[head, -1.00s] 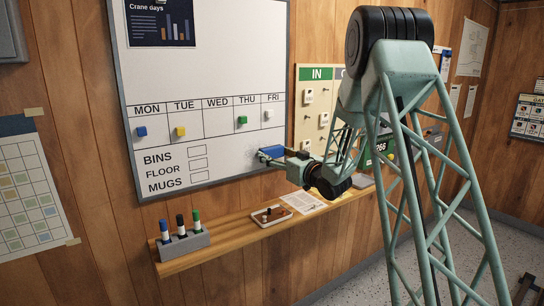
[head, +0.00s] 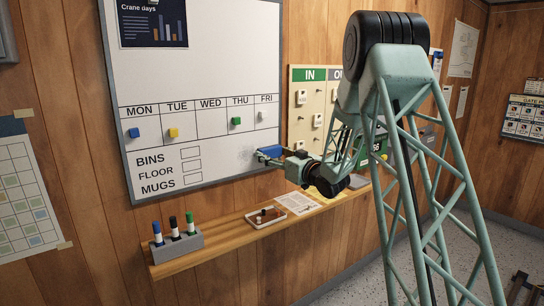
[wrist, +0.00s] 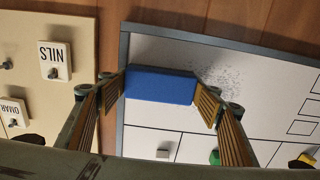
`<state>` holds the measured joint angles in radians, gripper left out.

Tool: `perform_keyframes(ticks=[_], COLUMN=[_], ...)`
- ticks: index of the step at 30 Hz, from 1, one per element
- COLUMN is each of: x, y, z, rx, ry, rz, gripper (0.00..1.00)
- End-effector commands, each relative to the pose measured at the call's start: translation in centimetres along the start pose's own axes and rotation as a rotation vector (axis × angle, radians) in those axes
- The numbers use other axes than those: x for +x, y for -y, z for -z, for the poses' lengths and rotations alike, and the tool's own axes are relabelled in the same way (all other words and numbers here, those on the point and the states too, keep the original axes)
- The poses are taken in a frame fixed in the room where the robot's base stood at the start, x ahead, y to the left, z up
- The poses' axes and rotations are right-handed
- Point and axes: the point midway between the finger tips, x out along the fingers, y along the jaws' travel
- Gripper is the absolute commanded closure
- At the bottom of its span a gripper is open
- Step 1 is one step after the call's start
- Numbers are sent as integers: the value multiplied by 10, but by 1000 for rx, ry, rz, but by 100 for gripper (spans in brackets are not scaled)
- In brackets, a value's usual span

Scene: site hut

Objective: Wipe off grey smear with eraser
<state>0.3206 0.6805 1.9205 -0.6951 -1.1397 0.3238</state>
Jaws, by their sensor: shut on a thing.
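The whiteboard (head: 190,80) hangs on the wood wall. A faint grey speckled smear (head: 247,154) is near its lower right corner, below the FRI column; it also shows in the wrist view (wrist: 215,76). My gripper (head: 271,154) is shut on the blue eraser (wrist: 160,84), with one finger at each end. In the head view the eraser is just right of the smear, by the board's right frame. In the wrist view it overlaps the smear's edge. I cannot tell whether it touches the board.
A wooden ledge (head: 215,245) below the board holds a marker holder (head: 177,246) with three markers, a small tray (head: 266,218) and a paper sheet (head: 300,203). Coloured magnets, including a green one (head: 236,121), sit on the board. An IN/OUT tag board (head: 308,90) is close on the right.

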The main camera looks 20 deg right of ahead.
Motion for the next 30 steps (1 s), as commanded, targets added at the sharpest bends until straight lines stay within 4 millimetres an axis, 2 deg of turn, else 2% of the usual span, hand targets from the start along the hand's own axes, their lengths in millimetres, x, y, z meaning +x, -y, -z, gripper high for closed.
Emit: perform_keyframes(ticks=[14,30], x=[0,-1], y=[3,31], z=[0,0], rx=[0,-1], ry=[-1,0], rz=[1,1], gripper=[53,53])
